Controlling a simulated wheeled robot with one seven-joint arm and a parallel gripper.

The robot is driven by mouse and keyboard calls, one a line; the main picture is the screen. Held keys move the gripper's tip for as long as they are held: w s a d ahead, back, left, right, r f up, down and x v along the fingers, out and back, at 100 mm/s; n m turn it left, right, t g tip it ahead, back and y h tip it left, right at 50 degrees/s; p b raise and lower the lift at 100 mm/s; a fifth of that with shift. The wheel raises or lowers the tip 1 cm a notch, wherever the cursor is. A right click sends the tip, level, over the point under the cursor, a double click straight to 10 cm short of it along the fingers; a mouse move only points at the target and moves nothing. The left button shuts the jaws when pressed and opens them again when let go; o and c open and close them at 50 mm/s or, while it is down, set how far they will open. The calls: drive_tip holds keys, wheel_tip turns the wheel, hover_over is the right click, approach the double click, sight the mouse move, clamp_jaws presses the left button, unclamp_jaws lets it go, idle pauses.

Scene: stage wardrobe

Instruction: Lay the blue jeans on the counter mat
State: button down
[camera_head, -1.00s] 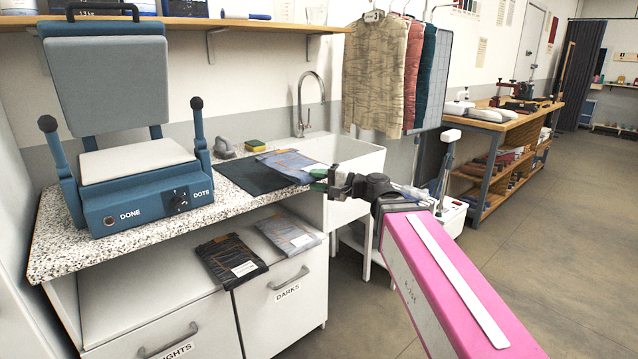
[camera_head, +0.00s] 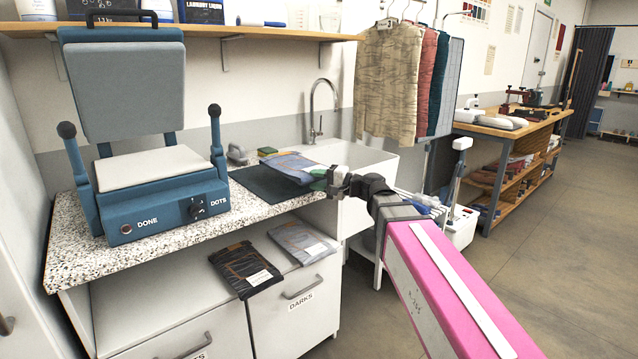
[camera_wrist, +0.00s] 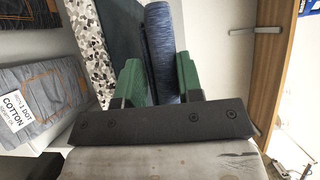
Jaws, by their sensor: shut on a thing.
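The blue jeans (camera_head: 286,164), folded flat, are at the right end of the counter, over or on the right part of the dark counter mat (camera_head: 258,184). I cannot tell whether they touch it. My gripper (camera_head: 322,181) is shut on their right edge. In the wrist view, the green fingers of my gripper (camera_wrist: 160,84) stand on either side of the blue jeans (camera_wrist: 160,40), with the dark mat (camera_wrist: 122,35) to the left. The jeans hide part of the mat.
A blue heat press (camera_head: 155,200) stands on the speckled counter left of the mat. A sink (camera_head: 350,156) and tap (camera_head: 318,105) are to the right and behind. Hanging clothes (camera_head: 390,80) are behind my arm.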

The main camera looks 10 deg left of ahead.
drive_tip(key=shift+w+a+f, duration=0.1)
drive_tip(key=shift+w+a, duration=0.15)
drive_tip(key=shift+f, duration=1.9)
drive_tip(key=shift+s+f, duration=0.1)
drive_tip(key=shift+f, duration=0.25)
unclamp_jaws()
drive_tip(key=shift+d, duration=0.1)
drive_tip(key=s+d, duration=0.7)
drive_tip(key=d, duration=0.1)
drive_tip(key=shift+d, duration=0.15)
idle(0.5)
